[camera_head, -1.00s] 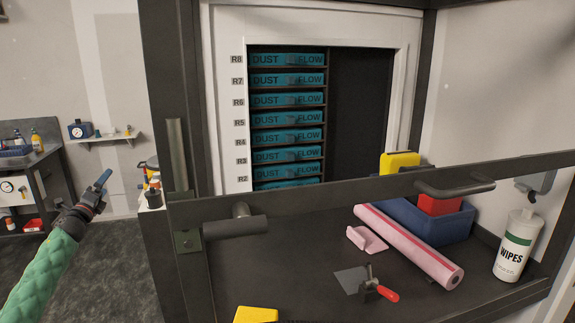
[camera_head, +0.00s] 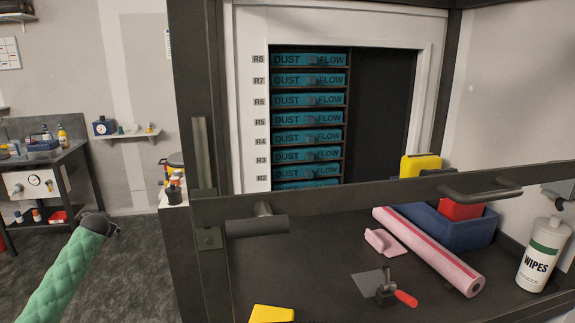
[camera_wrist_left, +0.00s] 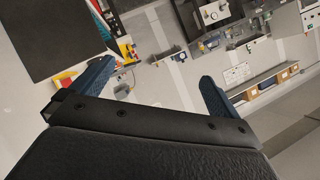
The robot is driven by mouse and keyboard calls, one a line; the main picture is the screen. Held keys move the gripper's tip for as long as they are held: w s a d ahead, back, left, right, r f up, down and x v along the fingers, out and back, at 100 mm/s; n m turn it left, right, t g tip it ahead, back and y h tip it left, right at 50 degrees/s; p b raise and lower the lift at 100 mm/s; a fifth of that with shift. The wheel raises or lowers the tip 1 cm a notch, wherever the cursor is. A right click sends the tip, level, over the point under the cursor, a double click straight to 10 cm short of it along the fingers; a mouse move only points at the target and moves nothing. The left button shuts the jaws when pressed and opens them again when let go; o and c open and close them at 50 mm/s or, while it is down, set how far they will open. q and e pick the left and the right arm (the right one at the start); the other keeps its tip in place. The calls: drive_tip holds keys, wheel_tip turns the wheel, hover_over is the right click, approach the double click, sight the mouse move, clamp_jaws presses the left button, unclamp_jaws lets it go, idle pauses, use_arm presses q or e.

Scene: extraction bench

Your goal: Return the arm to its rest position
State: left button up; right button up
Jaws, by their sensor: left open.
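My left arm in its green sleeve (camera_head: 68,268) comes in from the lower left in the head view, over the dark floor and left of the bench. Its dark wrist end (camera_head: 100,222) shows, but the fingers are largely hidden there. In the left wrist view my left gripper (camera_wrist_left: 153,84) has its two blue fingers spread wide, with nothing between them. It is apart from the bench. My right gripper is in neither view.
The bench's dark front rail (camera_head: 350,192) and handle (camera_head: 258,224) are right of my arm. On the bench lie a pink roll (camera_head: 428,252), a blue bin (camera_head: 455,230) and wipes (camera_head: 543,256). A side table (camera_head: 45,165) stands far left. Floor between is clear.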

use_arm(q)
drive_tip(key=s+d+f+m+g+h, duration=0.1)
drive_tip(key=s+d+f, duration=0.7)
drive_tip(key=f, duration=0.7)
drive_tip(key=s+d+f+g+h, duration=0.2)
drive_tip(key=s+d+f, duration=0.55)
drive_tip(key=f, duration=0.65)
drive_tip(key=s+d+f+m+g+h, duration=0.1)
drive_tip(key=s+d+f, duration=0.4)
drive_tip(key=d+f, duration=0.8)
drive_tip(key=s+d+f+g+h, duration=0.1)
drive_tip(key=s+d+f, duration=0.5)
drive_tip(key=s+f, duration=0.4)
drive_tip(key=s+d+f+g+h, duration=0.1)
drive_tip(key=s+d+f+g, duration=0.1)
drive_tip(key=s+d+f, duration=0.8)
drive_tip(key=s+d+f+g+h, duration=0.1)
drive_tip(key=s+d, duration=0.4)
drive_tip(key=s, duration=0.7)
drive_tip(key=s+d+f+g+h, duration=0.1)
drive_tip(key=s+d+f, duration=0.2)
drive_tip(key=s, duration=0.9)
drive_tip(key=d, duration=0.3)
drive_tip(key=shift+s+f, duration=0.2)
